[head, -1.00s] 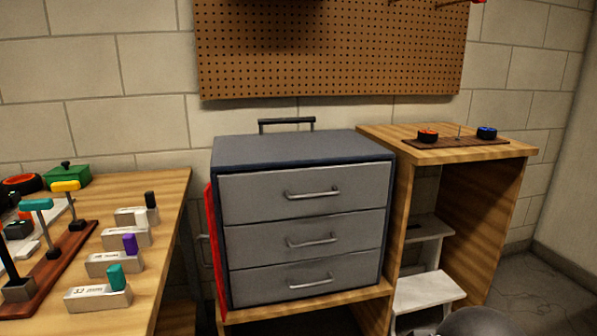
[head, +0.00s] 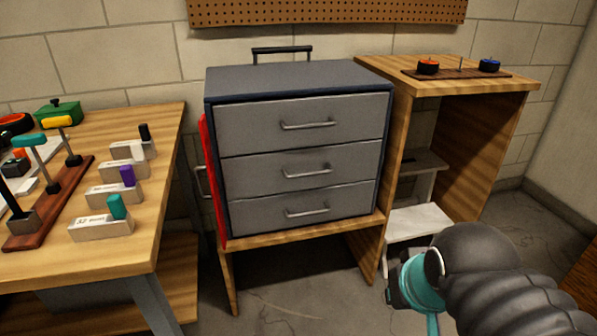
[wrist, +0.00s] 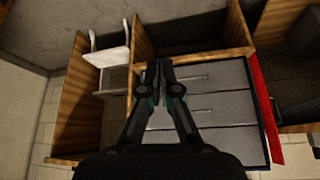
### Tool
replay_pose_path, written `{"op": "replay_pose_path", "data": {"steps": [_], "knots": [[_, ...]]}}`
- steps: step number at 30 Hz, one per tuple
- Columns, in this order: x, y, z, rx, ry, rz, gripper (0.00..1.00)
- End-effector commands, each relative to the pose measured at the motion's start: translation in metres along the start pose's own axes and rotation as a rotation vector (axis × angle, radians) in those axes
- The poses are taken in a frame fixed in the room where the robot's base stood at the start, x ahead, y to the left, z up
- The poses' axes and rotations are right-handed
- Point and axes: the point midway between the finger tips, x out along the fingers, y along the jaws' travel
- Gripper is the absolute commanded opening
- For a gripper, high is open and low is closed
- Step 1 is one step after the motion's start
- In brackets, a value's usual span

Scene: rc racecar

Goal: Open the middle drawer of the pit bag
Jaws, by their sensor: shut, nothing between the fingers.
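The pit bag (head: 290,80) is a grey and dark blue chest with three stacked drawers, standing on a low wooden stand. Its middle drawer (head: 255,176) is closed, flush with the drawers above and below. A silver bar handle (head: 307,172) crosses its front. In the wrist view the drawer fronts (wrist: 222,107) lie beyond and right of my gripper (wrist: 159,62), partly hidden by it. My gripper is shut and empty, its fingertips together. In the head view my arm is at the lower right, apart from the chest, and the fingertips are not clear.
A workbench (head: 168,125) with tool stands and labelled blocks is at left. A wooden shelf unit (head: 480,160) with wheels on top stands right of the chest. A white step stool (head: 418,222) is beside it. A red panel (head: 212,180) is on the chest's left side. Floor in front is clear.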

Motion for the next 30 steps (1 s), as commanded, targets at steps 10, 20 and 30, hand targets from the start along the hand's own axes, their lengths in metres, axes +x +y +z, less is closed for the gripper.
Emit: {"op": "replay_pose_path", "data": {"steps": [10,20,30], "knots": [[0.053,0.013,0.014,0.05,-0.128,0.024,0.37],[0.162,0.065,-0.004,0.089,-0.188,0.145,0.37],[0.276,0.105,-0.087,0.277,0.159,0.148,0.37]]}}
